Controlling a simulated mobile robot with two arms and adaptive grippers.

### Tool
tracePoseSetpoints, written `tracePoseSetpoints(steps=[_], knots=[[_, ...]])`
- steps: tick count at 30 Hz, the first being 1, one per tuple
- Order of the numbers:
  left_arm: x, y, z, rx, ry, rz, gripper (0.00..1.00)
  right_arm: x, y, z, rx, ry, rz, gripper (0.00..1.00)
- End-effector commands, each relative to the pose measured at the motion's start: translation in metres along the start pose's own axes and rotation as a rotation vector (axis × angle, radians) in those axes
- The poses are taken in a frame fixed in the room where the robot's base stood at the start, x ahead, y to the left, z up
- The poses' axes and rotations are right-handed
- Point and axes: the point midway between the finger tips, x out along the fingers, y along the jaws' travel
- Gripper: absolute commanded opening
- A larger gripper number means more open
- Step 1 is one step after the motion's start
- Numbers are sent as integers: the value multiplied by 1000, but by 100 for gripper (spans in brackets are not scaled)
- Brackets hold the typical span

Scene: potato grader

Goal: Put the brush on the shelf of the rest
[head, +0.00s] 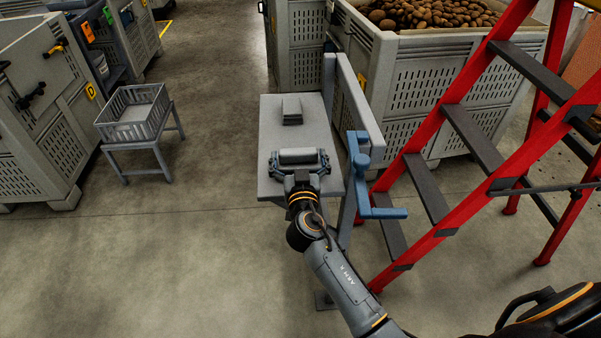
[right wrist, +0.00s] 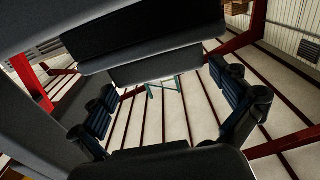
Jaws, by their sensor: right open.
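The rest is a grey stand with a flat grey shelf (head: 270,130), an upright grey frame on its right side and a blue crank. A light grey bar-shaped thing, seemingly the brush (head: 298,155), is at the near end of the shelf. My right gripper (head: 299,160) is open, with its fingers on either side of that thing; I cannot tell whether they touch it. In the right wrist view, a dark and grey block (right wrist: 142,66) shows between the spread fingers. A small grey stepped block (head: 291,110) stands farther back on the shelf. My left gripper is not in view.
A red stepladder (head: 450,150) stands close to the right of the rest. Behind it is a large grey crate (head: 430,85) of potatoes. A grey basket (head: 132,115) on a small stand and more crates are at the left. The floor between is clear.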

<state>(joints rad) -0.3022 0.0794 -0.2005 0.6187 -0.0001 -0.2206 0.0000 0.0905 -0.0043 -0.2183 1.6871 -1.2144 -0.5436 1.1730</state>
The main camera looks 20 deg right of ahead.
Motion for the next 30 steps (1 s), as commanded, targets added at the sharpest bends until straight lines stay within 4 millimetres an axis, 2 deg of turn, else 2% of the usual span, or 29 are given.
tracePoseSetpoints(steps=[1,9,15,21,30], knots=[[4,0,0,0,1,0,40,-11,0,5,3,-5,-1,100],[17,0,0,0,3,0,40,-70,0,5,3,-4,-1,100],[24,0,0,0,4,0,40,-100,0,3,2,-2,0,100],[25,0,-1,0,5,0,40,-110,0,1,1,-1,1,100],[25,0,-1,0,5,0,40,-110,0,1,1,-1,1,100]])
